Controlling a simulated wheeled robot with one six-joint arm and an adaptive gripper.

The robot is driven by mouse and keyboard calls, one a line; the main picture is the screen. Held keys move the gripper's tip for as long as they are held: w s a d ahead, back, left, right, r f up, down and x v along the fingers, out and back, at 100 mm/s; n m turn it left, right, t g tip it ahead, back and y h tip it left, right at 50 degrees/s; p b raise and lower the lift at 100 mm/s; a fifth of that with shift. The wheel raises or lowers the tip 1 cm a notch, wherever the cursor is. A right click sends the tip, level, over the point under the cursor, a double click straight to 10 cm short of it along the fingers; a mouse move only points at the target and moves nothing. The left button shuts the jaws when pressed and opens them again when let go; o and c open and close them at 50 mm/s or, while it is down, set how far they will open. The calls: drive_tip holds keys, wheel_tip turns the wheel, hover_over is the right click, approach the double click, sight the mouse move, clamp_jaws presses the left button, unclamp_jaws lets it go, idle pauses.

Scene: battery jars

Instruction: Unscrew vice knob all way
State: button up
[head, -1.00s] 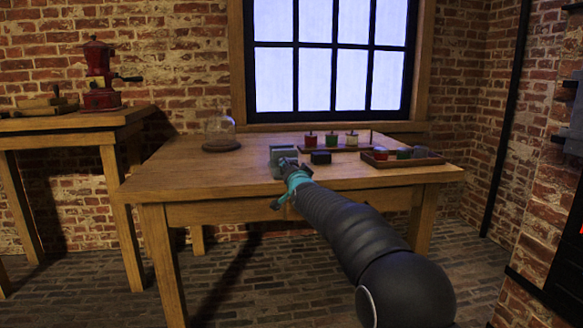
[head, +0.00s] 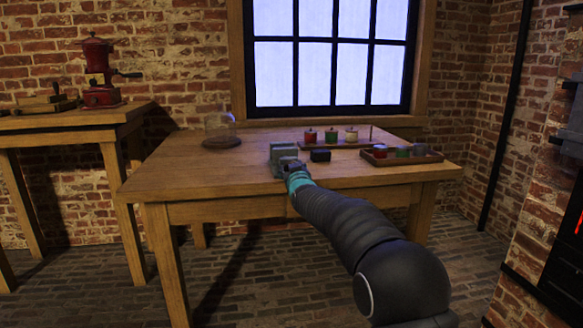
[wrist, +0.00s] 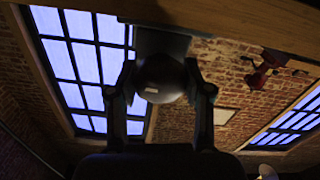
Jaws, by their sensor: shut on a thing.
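The vice (head: 283,153) is a grey-green block at the front edge of the wooden table in the head view. My gripper (head: 291,166) is at the front of the vice. In the wrist view the vice knob (wrist: 160,78) is a dark round ball between the two fingers of my gripper (wrist: 160,90), one finger on each side. The gripper is shut on the knob. In the head view my gripper and arm hide the knob and part of the vice front.
On the table (head: 190,178) a small black block (head: 320,156) lies right of the vice. Behind it several lidded jars stand on a board (head: 375,145). A tray (head: 430,158) with coloured pieces is at the right. A glass dome (head: 221,127) stands at the back left.

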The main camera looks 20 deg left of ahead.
drive_tip(key=n+p, duration=0.1)
drive_tip(key=n, duration=0.3)
drive_tip(key=shift+f+n, duration=0.1)
drive_tip(key=shift+n, duration=0.2)
drive_tip(key=n+p, duration=0.1)
drive_tip(key=n, duration=0.3)
drive_tip(key=shift+n, duration=0.3)
drive_tip(key=n, duration=0.4)
drive_tip(key=shift+n+p, duration=0.3)
drive_tip(key=shift+p, duration=0.05)
drive_tip(key=n, duration=0.4)
drive_tip(key=shift+n+p, duration=0.3)
drive_tip(key=shift+p, duration=0.05)
drive_tip(key=o, duration=1.2)
drive_tip(key=shift+c, duration=0.2)
